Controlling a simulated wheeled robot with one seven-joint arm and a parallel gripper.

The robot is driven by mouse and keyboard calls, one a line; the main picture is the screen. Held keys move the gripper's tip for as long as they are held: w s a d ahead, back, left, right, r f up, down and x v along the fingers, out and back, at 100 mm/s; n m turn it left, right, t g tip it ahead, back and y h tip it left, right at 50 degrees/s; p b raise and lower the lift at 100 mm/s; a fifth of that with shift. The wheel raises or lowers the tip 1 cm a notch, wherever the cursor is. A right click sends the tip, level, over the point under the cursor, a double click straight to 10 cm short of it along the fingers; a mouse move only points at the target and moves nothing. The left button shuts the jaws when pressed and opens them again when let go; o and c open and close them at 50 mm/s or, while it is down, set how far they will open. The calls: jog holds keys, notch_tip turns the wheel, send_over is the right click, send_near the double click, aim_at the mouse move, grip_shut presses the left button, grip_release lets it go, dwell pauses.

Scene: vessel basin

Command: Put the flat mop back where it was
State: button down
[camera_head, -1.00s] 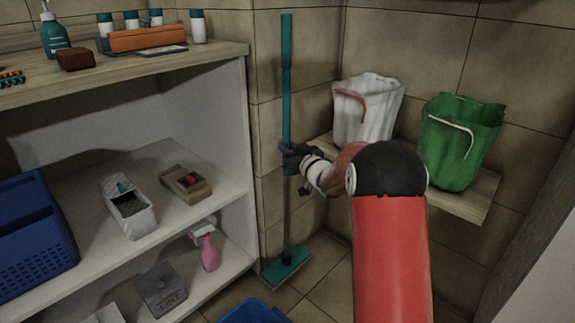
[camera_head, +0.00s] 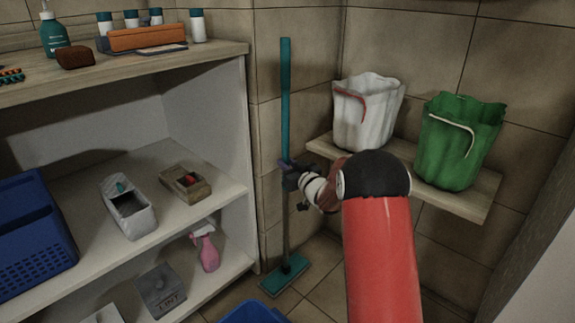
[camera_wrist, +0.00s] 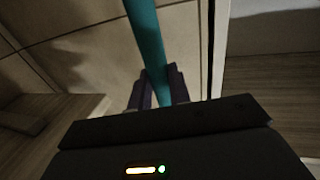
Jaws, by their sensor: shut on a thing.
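The flat mop (camera_head: 286,105) has a teal upper handle, a darker lower pole and a flat teal head (camera_head: 285,277). It stands nearly upright in the tiled corner between the shelf unit and the wall shelf. Its head is low at the floor; I cannot tell whether it touches. My gripper (camera_head: 287,172) is shut on the handle, around its middle. In the wrist view the teal handle (camera_wrist: 148,40) runs between the two dark fingers (camera_wrist: 158,88). Part of the pole is hidden behind the fingers.
A shelf unit (camera_head: 225,60) with bottles, boxes and a blue basket (camera_head: 35,235) stands at left. A blue container (camera_head: 253,312) is at the bottom edge.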

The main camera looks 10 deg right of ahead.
jog(key=c, duration=1.3)
grip_release()
jog(key=shift+r+p, duration=0.2)
jog(key=shift+p, duration=0.1)
jog(key=v, duration=1.1)
jog(key=s+d+r+m+g+h, duration=0.1)
jog(key=s+r+m+g+h, duration=0.1)
jog(key=s+r+h, duration=0.35)
jog(key=s+r+m+g+h, duration=0.2)
jog(key=s+r+h, duration=0.1)
jog(key=s, duration=0.5)
jog(key=s+a+f+g+y, duration=0.1)
jog(key=s+a+g, duration=0.25)
jog(key=s, duration=0.95)
jog(key=s+a+f+g+y, duration=0.15)
jog(key=s+g, duration=0.25)
jog(key=s, duration=0.9)
jog(key=shift+h, duration=0.4)
jog(key=r+p, duration=0.4)
jog(key=r, duration=0.1)
jog(key=shift+w+p, duration=0.25)
jog(key=shift+p, duration=0.15)
